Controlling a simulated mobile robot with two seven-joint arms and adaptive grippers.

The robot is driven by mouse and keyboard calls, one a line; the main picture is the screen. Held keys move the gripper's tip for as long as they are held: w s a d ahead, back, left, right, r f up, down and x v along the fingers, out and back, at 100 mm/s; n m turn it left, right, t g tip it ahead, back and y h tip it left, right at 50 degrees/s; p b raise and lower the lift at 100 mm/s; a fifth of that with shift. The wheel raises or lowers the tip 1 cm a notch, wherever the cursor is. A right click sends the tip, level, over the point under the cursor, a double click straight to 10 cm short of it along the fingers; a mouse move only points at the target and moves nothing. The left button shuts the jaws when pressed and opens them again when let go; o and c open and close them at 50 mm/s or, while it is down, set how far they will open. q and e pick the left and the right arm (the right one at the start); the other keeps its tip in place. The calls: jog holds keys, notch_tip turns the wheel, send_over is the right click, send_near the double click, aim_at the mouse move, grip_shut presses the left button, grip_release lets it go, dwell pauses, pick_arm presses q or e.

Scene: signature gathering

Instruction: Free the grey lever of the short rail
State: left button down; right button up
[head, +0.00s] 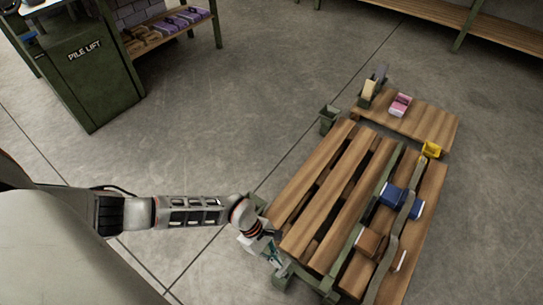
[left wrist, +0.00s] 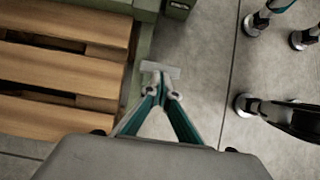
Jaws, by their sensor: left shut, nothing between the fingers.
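My left gripper (head: 272,250) is at the near left corner of the slatted wooden pallet deck (head: 318,190), low beside its green frame. In the left wrist view my left gripper (left wrist: 162,88) is shut, with its teal fingers converging. A small light grey bar (left wrist: 160,69) lies crosswise right at the fingertips; I cannot tell whether it is the lever or whether they touch. A green rail (left wrist: 142,45) runs along the deck's edge just ahead of the fingers. The grey lever cannot be made out surely in the head view. My right gripper is not in view.
A blue item (head: 396,198), a brown block (head: 371,243) and a yellow item (head: 431,149) are on the deck's right side under or near a strap. A smaller wooden platform (head: 420,118) holds a pink item (head: 400,105). Floor left of the deck is clear.

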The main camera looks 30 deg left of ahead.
aim_at(284, 268)
pick_arm(q)
jog(key=d, duration=0.3)
jog(key=shift+r+p, duration=0.25)
jog(key=shift+p, duration=0.05)
jog(key=shift+s+d+f, duration=0.1)
jog(key=shift+d+f, duration=0.05)
jog(key=shift+d, duration=0.85)
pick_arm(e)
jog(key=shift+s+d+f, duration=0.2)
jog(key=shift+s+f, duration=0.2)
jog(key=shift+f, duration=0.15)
pick_arm(q)
jog(key=shift+d, duration=0.1)
